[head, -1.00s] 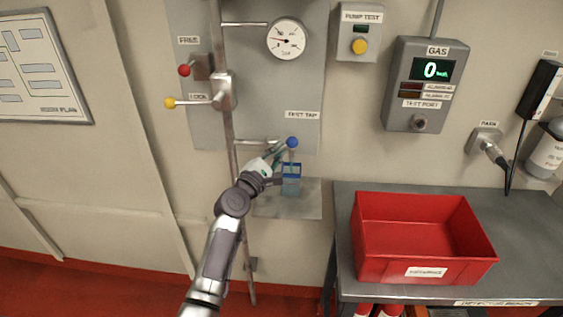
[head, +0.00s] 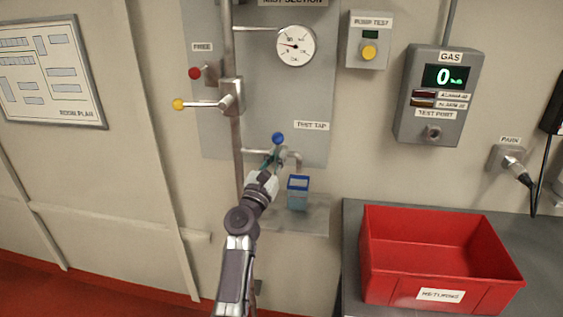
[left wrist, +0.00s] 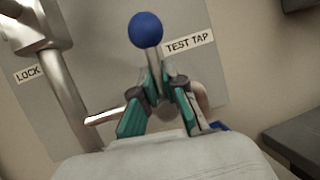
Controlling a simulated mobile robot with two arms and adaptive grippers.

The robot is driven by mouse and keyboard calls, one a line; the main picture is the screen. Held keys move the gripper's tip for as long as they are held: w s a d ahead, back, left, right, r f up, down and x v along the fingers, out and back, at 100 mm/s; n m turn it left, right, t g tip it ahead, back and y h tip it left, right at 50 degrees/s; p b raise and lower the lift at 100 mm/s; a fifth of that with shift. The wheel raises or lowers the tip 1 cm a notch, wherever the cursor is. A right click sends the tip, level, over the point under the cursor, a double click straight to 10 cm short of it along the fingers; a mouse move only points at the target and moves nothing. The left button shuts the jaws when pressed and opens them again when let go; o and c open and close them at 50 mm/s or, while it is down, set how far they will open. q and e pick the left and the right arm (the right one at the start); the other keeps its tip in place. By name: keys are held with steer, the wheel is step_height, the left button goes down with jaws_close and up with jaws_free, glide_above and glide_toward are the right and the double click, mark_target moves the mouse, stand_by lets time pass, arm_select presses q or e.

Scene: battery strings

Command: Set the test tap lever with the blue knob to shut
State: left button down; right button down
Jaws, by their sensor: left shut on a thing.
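The test tap lever's blue knob (head: 278,138) stands just left of and below the "TEST TAP" label in the head view. In the left wrist view the knob (left wrist: 146,30) tops a grey stem (left wrist: 154,62) that runs down between my green fingertips. My left gripper (head: 274,158) is shut on the lever just below the knob. Its fingers (left wrist: 156,78) hide the lever's lower end and most of the tap body. The spout (head: 298,158) bends down to the right, above a blue-rimmed cup (head: 297,197). My right gripper is not in view.
A vertical pipe (head: 236,150) stands close left of my gripper. A red bin (head: 442,291) sits on the bench at right.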

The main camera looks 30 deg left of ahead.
arm_select(q)
steer(key=shift+a+f+n+y, duration=0.1)
steer(key=shift+f+n+y, duration=0.3)
steer(key=shift+f+n, duration=0.15)
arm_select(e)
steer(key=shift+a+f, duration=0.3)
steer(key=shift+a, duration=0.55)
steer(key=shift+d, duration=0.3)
arm_select(q)
steer(key=c, duration=1.4)
jaws_free()
steer(key=shift+r, duration=0.1)
steer(key=shift+o, duration=0.9)
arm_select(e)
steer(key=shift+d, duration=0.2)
arm_select(q)
steer(key=shift+r, duration=0.1)
